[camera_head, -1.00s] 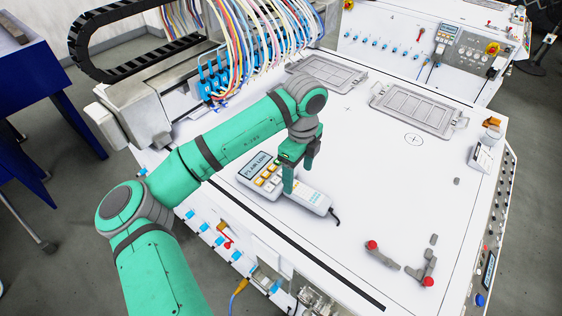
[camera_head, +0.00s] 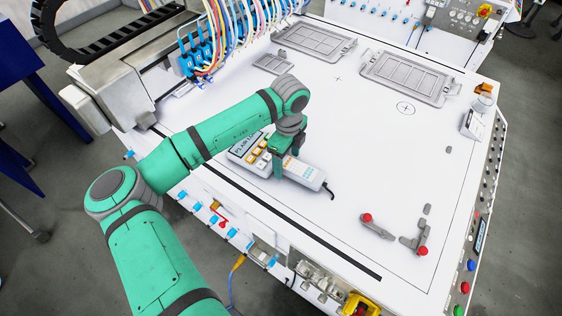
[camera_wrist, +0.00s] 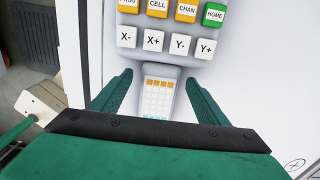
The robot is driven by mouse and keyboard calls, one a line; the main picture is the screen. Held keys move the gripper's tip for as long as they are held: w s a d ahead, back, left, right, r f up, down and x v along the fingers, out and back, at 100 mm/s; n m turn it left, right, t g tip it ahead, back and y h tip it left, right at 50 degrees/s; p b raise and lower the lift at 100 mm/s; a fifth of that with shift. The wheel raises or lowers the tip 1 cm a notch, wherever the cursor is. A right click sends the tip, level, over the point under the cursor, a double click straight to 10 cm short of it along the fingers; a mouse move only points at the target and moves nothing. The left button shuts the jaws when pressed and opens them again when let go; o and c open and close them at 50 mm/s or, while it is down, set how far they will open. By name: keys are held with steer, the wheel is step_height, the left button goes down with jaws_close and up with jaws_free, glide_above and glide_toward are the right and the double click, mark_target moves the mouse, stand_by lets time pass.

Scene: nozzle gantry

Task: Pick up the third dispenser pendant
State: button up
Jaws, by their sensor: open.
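The pendant (camera_head: 307,174) is a pale grey handheld unit with a dark-lettered display, orange, white and green keys and a narrower handle. It lies on the white table, its short dark cable end at the right. My gripper (camera_head: 288,163) is over the pendant, pointing down, and partly hides it. In the wrist view my gripper (camera_wrist: 159,78) is open, with one green finger on each side of the pendant's handle (camera_wrist: 163,92). A gap shows on both sides. I cannot tell how far the fingertips reach down beside the handle.
Grey framed plates (camera_head: 410,77) lie at the back of the table (camera_head: 370,150). Red-knobbed clamps (camera_head: 413,240) stand at the front right. Coloured hoses (camera_head: 240,35) hang over a blue nozzle row at the back left. The table right of the pendant is mostly clear.

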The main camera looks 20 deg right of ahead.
steer(key=shift+f, duration=0.85)
steer(key=c, duration=1.6)
steer(key=shift+c, duration=0.2)
